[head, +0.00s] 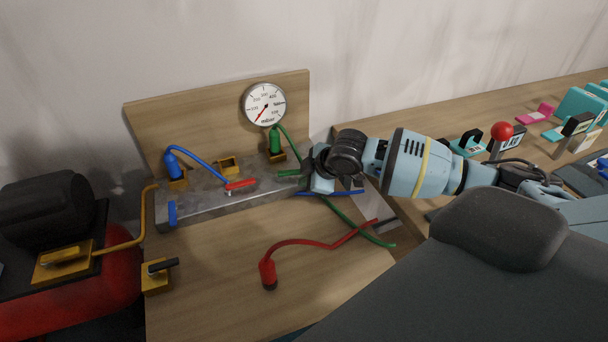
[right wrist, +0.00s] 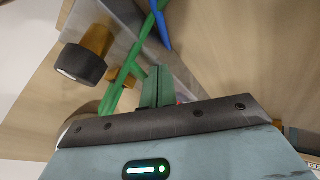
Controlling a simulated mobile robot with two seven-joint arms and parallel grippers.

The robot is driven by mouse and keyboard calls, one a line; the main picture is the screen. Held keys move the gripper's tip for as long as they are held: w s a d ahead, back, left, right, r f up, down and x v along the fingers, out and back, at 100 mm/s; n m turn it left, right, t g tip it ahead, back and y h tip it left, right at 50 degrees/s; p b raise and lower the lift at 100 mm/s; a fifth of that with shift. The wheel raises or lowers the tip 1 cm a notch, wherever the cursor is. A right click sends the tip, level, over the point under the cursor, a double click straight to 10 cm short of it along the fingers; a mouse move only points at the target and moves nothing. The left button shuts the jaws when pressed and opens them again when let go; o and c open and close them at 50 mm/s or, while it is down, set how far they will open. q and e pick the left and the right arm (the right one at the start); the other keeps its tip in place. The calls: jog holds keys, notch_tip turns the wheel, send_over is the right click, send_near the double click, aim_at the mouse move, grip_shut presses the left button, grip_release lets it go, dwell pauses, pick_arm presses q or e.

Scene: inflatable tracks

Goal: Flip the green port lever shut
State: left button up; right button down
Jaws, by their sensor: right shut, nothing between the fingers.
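My right gripper (head: 284,172) reaches in from the right, over the right part of the grey metal block (head: 205,205). Its dark green fingers are together and empty; they also show in the right wrist view (right wrist: 158,86). A green hose plug (head: 275,142) stands in a yellow port behind the fingers. In the right wrist view, bright green parts (right wrist: 122,75) cross just left of the fingers, seemingly hose and lever. I cannot tell whether the fingers touch them. In the head view my gripper hides the green lever's area. My left gripper is out of view.
A red lever (head: 240,184) sits on the block, left of my gripper. A blue hose (head: 200,158) and a pressure gauge (head: 264,105) are behind. A loose red hose (head: 300,243) lies on the wooden board in front. A second table (head: 400,130) stands right.

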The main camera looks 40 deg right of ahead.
jog(key=shift+w+d, duration=0.35)
jog(key=shift+w, duration=0.4)
jog(key=shift+w+d+n+y, duration=0.35)
jog(key=shift+d+n+y, duration=0.15)
jog(key=shift+n, duration=0.2)
jog(key=shift+w+d, duration=0.3)
jog(key=shift+w, duration=0.05)
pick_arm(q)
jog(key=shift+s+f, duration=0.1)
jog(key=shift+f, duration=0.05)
pick_arm(e)
jog(key=shift+s+a+r+p, duration=0.1)
jog(key=shift+s+a+p, duration=0.3)
jog(key=shift+a, duration=0.25)
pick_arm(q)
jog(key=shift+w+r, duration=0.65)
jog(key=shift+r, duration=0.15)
pick_arm(e)
jog(key=shift+s, duration=0.1)
